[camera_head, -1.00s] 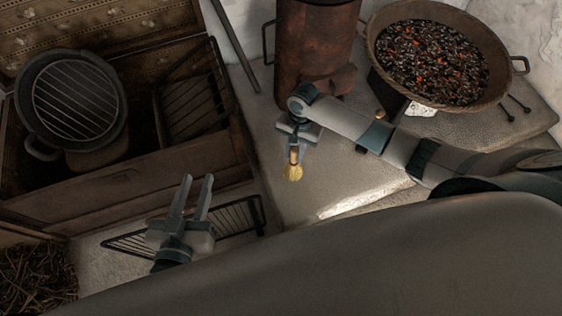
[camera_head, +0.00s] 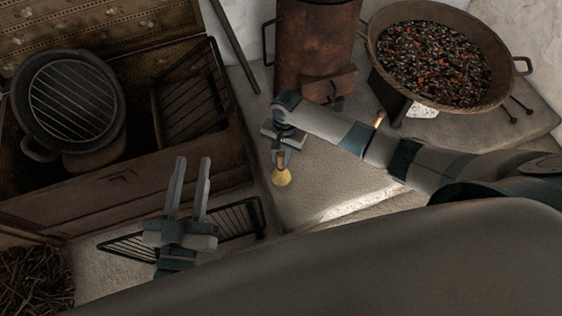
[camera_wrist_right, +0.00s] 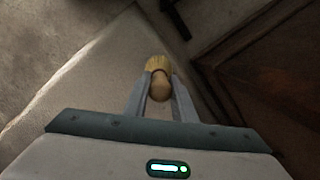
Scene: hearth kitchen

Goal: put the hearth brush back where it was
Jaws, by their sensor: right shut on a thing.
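The hearth brush (camera_head: 281,177) has pale yellow bristles and a short wooden handle. My right gripper (camera_head: 280,158) is shut on its handle, with the bristles pointing down, over the left edge of the stone hearth slab. In the right wrist view the brush (camera_wrist_right: 157,66) sits between the two fingers of the gripper (camera_wrist_right: 160,92), its rounded handle end towards the camera. Whether the bristles touch the surface below cannot be told. My left gripper (camera_head: 188,190) is open and empty, above a black wire rack.
A rusty metal stove (camera_head: 315,50) stands behind the right gripper. A pan of glowing coals (camera_head: 440,60) is at the right. The stone slab (camera_head: 320,185) is mostly clear.

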